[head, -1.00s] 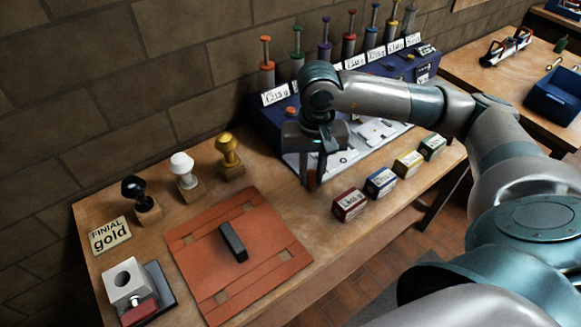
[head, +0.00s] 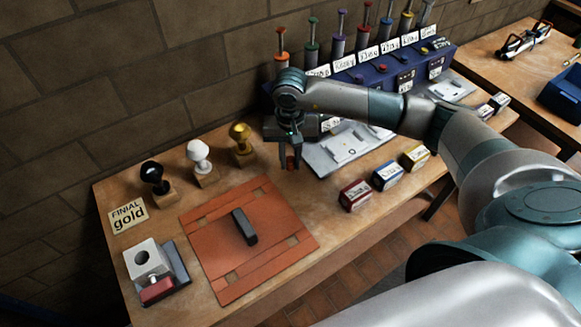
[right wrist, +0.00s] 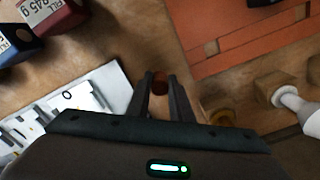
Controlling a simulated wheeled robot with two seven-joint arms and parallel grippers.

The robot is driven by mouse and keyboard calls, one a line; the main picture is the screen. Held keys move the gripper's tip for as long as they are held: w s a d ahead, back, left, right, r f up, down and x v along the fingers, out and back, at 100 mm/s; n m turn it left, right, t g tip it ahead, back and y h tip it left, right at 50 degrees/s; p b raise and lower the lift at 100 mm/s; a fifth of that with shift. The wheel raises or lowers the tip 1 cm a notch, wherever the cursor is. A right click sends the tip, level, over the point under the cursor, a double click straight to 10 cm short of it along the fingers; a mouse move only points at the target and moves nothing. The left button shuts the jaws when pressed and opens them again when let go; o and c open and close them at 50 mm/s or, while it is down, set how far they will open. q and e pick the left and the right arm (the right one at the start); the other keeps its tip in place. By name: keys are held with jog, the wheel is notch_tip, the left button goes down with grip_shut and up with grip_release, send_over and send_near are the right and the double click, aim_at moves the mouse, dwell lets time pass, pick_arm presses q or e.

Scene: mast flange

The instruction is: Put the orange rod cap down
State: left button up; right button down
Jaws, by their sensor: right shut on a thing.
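The orange rod cap (right wrist: 160,84) is a small dark orange piece between the fingertips of my right gripper (right wrist: 160,88) in the right wrist view. The fingers are shut on it. In the head view my right gripper (head: 290,163) points down over bare wood, between the gold finial and the white tray, and a bit of orange shows at its tips. I cannot tell whether the cap touches the table (head: 330,215). My left gripper is not in view.
The white tray (head: 328,161) lies right of the gripper, before the blue rack (head: 437,66) of coloured rods. The gold finial (head: 241,146) stands to its left. An orange mat (head: 215,255) bears a dark bar (head: 244,227). Small labelled boxes (head: 387,175) line the front edge.

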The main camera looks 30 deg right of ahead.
aim_at(290, 177)
jog(key=shift+f+p, duration=0.45)
jog(key=shift+p, duration=0.05)
notch_tip(290, 177, down, 2)
jog(key=shift+f+p, duration=0.1)
jog(key=shift+p, duration=0.55)
jog(key=shift+f, duration=0.4)
jog(key=shift+f, duration=0.15)
jog(key=c, duration=1.6)
grip_release()
